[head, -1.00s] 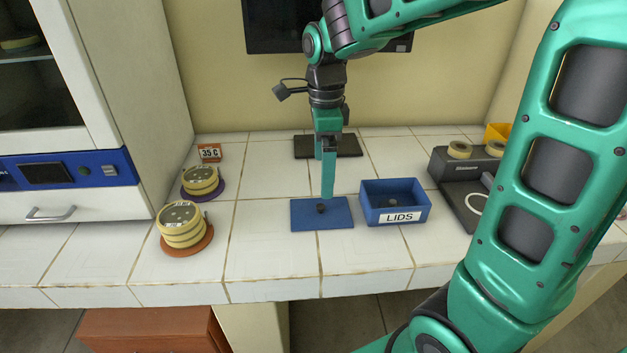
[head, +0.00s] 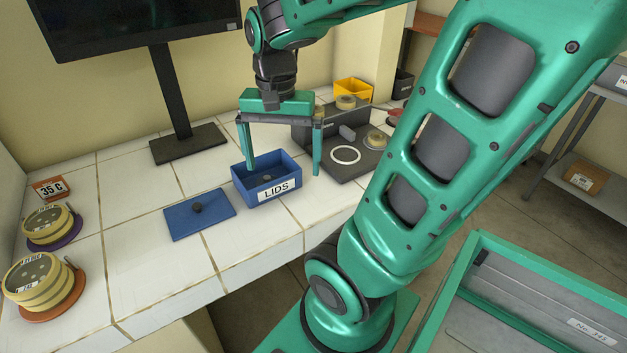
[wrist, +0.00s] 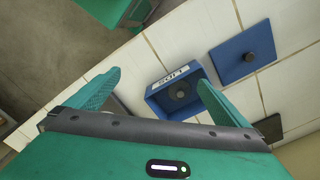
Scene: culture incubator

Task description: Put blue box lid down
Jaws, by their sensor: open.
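The blue box lid (head: 190,222), a flat square plate with a dark knob, lies on the white tiled counter left of the open blue box labelled LIDS (head: 243,185). The lid also shows in the wrist view (wrist: 236,64), flat and clear of my fingers. My gripper (head: 284,170) is open and empty, pointing down over the LIDS box with its fingers spread wide. In the wrist view, the LIDS box (wrist: 160,101) shows between the fingers. A dark round knob is visible inside it. I cannot tell whether a finger touches the box.
A dark device (head: 335,168) with a white ring stands right of the box, a yellow bin (head: 352,89) behind it. A monitor stand (head: 188,143) is behind the lid. Stacked dishes (head: 38,285) on coloured discs and a 35 C sign (head: 53,188) are at left. Bare tiles surround the lid.

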